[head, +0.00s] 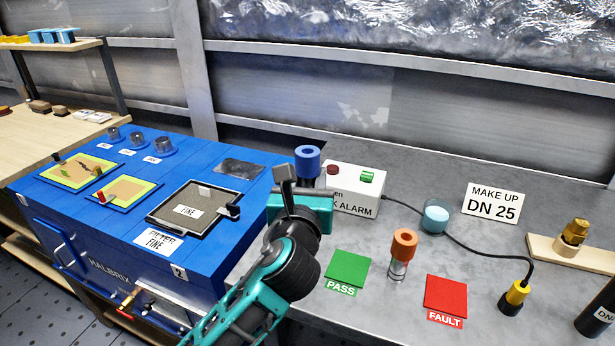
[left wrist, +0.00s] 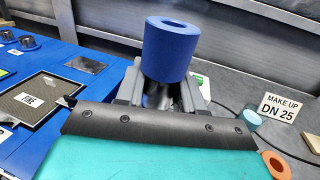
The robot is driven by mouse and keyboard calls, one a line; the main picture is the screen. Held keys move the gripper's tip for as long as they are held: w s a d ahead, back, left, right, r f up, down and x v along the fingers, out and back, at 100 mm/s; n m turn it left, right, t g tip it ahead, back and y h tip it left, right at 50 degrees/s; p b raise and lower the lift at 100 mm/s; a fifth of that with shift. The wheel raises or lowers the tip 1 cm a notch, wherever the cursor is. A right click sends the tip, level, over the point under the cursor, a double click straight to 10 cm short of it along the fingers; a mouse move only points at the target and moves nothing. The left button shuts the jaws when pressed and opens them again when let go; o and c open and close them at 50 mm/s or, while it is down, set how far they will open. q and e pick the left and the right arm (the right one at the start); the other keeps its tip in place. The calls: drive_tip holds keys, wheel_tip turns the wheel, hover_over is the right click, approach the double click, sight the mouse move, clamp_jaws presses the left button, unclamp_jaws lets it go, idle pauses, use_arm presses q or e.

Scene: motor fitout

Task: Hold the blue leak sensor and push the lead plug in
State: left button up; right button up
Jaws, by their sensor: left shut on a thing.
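The blue leak sensor (head: 307,161) is a thick blue ring-topped piece, held upright above the bench in my left gripper (head: 292,187). The left gripper is shut on it; the fingers and the sensor's lower part are largely hidden in the head view. The sensor (left wrist: 170,50) also shows between the fingers in the left wrist view. The lead plug (head: 515,297), yellow with a black end, stands on the bench at the right, apart from the sensor. Its black lead (head: 480,249) runs back to the white alarm box (head: 347,203). My right gripper is not in view.
An orange-topped sensor (head: 403,244) stands between the green PASS mat (head: 347,269) and red FAULT mat (head: 445,294). A light-blue cup (head: 435,219) sits behind, beside the lead. A brass fitting (head: 572,234) is on a board at right. The blue cabinet (head: 110,232) is at left.

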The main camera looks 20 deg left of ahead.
use_arm(q)
drive_tip(key=shift+f+b, duration=1.5)
drive_tip(key=shift+f, duration=1.55)
drive_tip(key=shift+f+b, duration=0.8)
drive_tip(key=shift+f, duration=0.2)
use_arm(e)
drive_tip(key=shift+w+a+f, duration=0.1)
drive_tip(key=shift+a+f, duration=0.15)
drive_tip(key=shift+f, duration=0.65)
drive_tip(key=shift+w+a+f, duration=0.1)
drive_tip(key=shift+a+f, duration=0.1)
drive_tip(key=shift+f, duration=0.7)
use_arm(q)
drive_tip(key=shift+f+b, duration=0.45)
drive_tip(key=shift+f, duration=0.3)
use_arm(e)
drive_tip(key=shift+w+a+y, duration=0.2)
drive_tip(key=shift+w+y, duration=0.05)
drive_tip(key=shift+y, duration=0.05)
use_arm(q)
drive_tip(key=shift+f+b, duration=0.4)
drive_tip(key=shift+f, duration=0.25)
drive_tip(key=shift+f+b, duration=0.55)
drive_tip(key=shift+f, duration=0.3)
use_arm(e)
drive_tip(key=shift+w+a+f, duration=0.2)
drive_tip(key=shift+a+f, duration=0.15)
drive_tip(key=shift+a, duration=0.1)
use_arm(q)
drive_tip(key=shift+f, duration=0.1)
